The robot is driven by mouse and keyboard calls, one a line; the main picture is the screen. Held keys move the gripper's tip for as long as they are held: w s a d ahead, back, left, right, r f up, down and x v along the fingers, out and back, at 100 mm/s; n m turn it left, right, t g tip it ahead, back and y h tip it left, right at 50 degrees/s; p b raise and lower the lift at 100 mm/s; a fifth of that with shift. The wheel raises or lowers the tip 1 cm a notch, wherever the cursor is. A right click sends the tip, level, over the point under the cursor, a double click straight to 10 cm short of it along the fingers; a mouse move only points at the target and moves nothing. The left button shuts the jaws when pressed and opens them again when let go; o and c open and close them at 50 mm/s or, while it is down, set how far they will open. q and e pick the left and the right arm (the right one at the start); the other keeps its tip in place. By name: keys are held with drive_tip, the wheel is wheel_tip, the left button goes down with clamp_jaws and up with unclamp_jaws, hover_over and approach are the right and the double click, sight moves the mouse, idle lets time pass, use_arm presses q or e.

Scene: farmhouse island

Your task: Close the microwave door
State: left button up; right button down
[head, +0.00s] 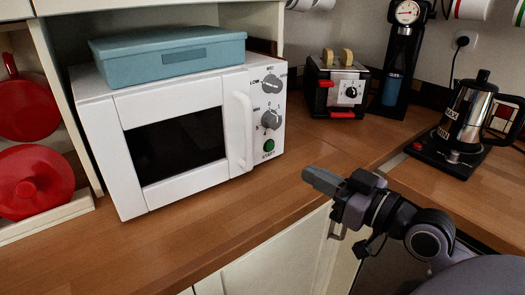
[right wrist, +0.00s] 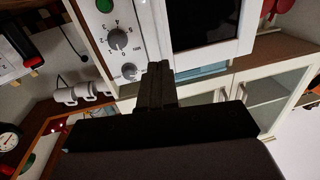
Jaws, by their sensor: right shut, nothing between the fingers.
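The white microwave (head: 100,122) stands on the wooden counter at the left of the head view. Its door (head: 170,190), with a dark window and a white upright handle (head: 241,130), looks flush with the front beside the control panel. No gap shows along the door's edge. The door (right wrist: 251,30) also shows in the right wrist view, upside down, next to the knobs. My right gripper (head: 318,181) is shut and empty. It is in front and to the right of the microwave, apart from it, near the counter's front edge. Its closed fingers (right wrist: 156,82) show in the right wrist view.
A blue lidded box (head: 165,60) lies on top of the microwave. A toaster (head: 337,88) with bread stands to its right, then a coffee maker (head: 397,65) and a kettle (head: 466,115). Counter before the microwave is clear.

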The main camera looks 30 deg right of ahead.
sight(252, 145)
drive_tip(key=p+x, duration=0.2)
drive_tip(key=x, duration=1.1)
drive_tip(key=shift+w+p, duration=0.35)
drive_tip(key=shift+p, duration=0.05)
drive_tip(key=shift+w+y+b, duration=0.3)
drive_tip(key=shift+w+b, duration=0.2)
drive_tip(key=shift+w, duration=0.1)
